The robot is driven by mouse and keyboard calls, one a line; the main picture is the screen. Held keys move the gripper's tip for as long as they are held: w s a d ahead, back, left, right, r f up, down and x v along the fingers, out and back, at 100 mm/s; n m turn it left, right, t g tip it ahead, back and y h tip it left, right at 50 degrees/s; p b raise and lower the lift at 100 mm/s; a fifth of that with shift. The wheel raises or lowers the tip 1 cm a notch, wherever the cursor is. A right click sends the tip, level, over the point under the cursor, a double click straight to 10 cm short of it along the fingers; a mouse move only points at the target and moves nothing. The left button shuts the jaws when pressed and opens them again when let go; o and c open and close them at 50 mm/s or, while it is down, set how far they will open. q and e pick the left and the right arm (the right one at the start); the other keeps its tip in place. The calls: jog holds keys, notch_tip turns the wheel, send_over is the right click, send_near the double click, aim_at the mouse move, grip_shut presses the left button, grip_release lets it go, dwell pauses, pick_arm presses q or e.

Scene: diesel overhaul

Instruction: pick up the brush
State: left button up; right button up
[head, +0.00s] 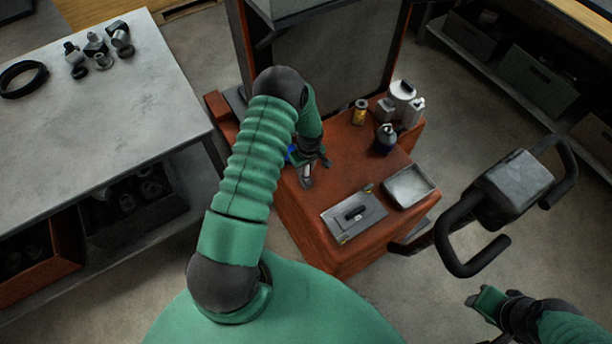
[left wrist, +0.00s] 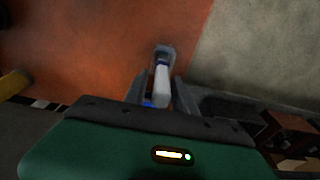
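What looks like the brush (left wrist: 161,85), with a pale handle, a darker grey end and some blue beside it, lies on the red cabinet top in the left wrist view. In the head view it is small and partly hidden by my left gripper (head: 315,172), at the cabinet's left edge. My left gripper, also in the left wrist view (left wrist: 160,97), has its fingers apart on either side of the brush, with gaps showing. My right gripper (head: 486,304) is at the lower right, far from the brush; its finger spacing is unclear.
The red cabinet top (head: 343,159) also holds a grey toolbox-like case (head: 354,215), a metal tray (head: 410,187), a dark blue bottle (head: 384,139), a yellow can (head: 360,113) and white containers (head: 402,99). A dark handlebar (head: 505,190) stands at right. A grey workbench (head: 90,115) is at left.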

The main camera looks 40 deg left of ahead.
pick_arm(q)
grip_shut()
jog(key=shift+r, duration=0.15)
jog(key=shift+r, duration=0.35)
notch_tip(320, 180, up, 8)
jog(key=b, duration=0.2)
jog(key=shift+r+b, duration=0.25)
jog(key=shift+b, duration=0.05)
jog(key=shift+r, duration=0.35)
